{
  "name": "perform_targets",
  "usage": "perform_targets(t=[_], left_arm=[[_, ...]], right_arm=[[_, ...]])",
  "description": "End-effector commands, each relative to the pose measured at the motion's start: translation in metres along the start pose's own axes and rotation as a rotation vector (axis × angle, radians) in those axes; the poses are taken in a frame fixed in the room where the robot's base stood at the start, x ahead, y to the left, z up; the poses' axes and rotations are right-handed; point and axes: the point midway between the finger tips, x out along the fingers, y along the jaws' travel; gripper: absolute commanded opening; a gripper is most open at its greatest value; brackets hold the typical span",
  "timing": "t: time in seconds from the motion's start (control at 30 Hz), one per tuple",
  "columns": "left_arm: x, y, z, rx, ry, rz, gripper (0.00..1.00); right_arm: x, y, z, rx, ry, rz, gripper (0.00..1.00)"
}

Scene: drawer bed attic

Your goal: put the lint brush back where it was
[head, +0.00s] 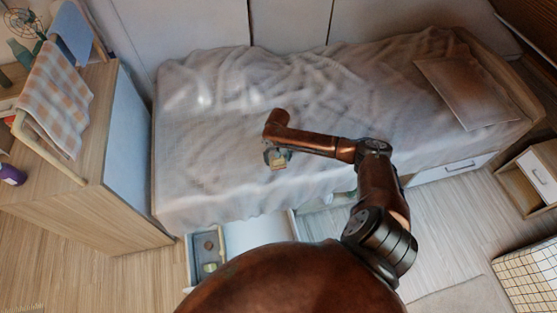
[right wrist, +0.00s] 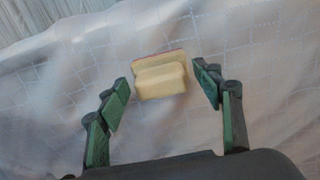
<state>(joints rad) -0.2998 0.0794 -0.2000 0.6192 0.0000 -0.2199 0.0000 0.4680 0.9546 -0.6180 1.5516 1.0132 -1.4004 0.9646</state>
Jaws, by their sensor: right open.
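A small pale yellow, block-like object, apparently the lint brush (right wrist: 160,76), shows in the right wrist view just beyond and between my fingertips. A thin reddish edge runs along its far side. It also shows in the head view (head: 279,165), just under the gripper, against the white bed cover. My right gripper (head: 276,155) is over the front part of the bed. Its green-padded fingers (right wrist: 163,84) are spread on either side of the object, with gaps on both sides. I cannot tell whether the object rests on the cover. My left gripper is not in view.
The bed (head: 215,130) has a rumpled cover and a brown pillow (head: 468,92). An open drawer (head: 255,235) juts out below the bed front, with a grey tray (head: 193,262) at its left, partly hidden by my body. A wooden cabinet (head: 110,190) stands left.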

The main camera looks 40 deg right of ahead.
Motion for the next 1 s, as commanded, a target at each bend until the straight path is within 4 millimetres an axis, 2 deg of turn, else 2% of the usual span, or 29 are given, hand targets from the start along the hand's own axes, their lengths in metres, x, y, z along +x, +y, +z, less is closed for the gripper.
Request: perform_targets(t=[0.03,0.2,0.4,0.5,0.7,1.0], left_arm=[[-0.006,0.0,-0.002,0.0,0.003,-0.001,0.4],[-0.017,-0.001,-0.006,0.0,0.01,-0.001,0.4],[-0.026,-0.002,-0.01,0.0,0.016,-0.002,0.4],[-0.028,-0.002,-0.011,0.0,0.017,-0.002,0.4],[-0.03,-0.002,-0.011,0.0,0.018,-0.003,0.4],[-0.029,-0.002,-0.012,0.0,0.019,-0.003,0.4]], right_arm=[[-0.014,-0.001,-0.001,-0.001,0.005,-0.003,0.6],[-0.052,0.0,-0.002,0.0,0.006,-0.002,0.6],[-0.089,0.0,-0.001,-0.001,0.005,-0.001,0.6],[-0.101,0.0,-0.001,0.0,0.004,-0.002,0.6],[-0.109,0.0,0.0,0.0,0.001,-0.001,0.6],[-0.107,-0.001,0.001,-0.003,0.001,-0.001,0.6]])
